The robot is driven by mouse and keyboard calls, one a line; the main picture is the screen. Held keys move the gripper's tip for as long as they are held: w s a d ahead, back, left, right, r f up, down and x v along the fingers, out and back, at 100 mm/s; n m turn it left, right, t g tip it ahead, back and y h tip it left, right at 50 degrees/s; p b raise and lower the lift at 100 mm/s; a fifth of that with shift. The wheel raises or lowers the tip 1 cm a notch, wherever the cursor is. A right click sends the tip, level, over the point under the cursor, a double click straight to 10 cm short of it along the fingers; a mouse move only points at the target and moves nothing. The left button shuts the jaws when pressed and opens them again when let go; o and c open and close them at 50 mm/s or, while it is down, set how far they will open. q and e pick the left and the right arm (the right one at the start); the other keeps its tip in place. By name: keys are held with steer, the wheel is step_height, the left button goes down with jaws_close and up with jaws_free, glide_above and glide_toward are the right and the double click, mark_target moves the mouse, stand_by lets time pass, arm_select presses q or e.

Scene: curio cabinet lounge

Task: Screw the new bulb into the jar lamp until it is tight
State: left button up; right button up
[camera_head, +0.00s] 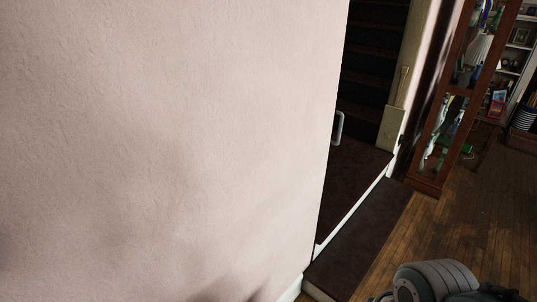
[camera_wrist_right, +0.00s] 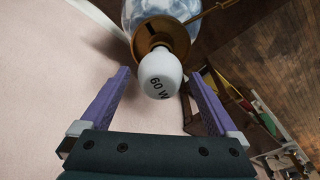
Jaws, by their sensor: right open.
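In the right wrist view, a white bulb (camera_wrist_right: 160,66) marked "60 W" sits at the brass-coloured fitting of the jar lamp (camera_wrist_right: 143,12), whose clear glass body is cut off by the top edge. Whether the bulb is tight cannot be told. My right gripper (camera_wrist_right: 156,74) is open, its purple fingers on either side of the bulb with a gap visible at each side. The lamp, the bulb and my left gripper do not show in the head view.
In the head view a pale wall (camera_head: 160,140) fills the left. Dark stairs (camera_head: 375,50) with a low step (camera_head: 365,235) lie beyond its edge. A glass-fronted wooden cabinet (camera_head: 430,180) stands at the right. The wooden floor (camera_head: 440,225) before it is clear.

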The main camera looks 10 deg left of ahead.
steer(key=n+b, duration=0.2)
steer(key=n, duration=0.3)
steer(key=shift+f+n+g, duration=0.1)
steer(key=shift+n+g, duration=0.3)
steer(key=shift+n+h+b, duration=0.3)
steer(key=shift+n+b, duration=0.1)
steer(key=shift+n, duration=0.8)
steer(key=shift+n+g, duration=0.3)
steer(key=shift+n, duration=0.4)
steer(key=shift+c, duration=0.4)
